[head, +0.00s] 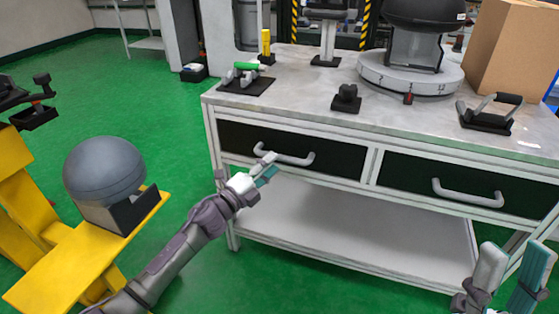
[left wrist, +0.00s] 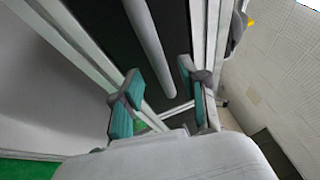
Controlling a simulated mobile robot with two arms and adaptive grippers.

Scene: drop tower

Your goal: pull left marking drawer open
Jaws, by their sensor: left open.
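The left marking drawer (head: 345,158) is a black front in a light-framed workbench and looks closed. It has a grey bar handle (head: 284,155). My left gripper (head: 264,170) is at this handle in the head view, overlapping its left part. In the left wrist view, the open fingers (left wrist: 165,103) stand apart with the handle bar (left wrist: 150,45) running toward the gap between them. I cannot tell whether they touch it. My right gripper (head: 508,275) is open and empty at the lower right, below the right drawer (head: 400,170).
A grey sphere (head: 104,170) sits on a yellow stand at left. A lower shelf (head: 340,225) is bare.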

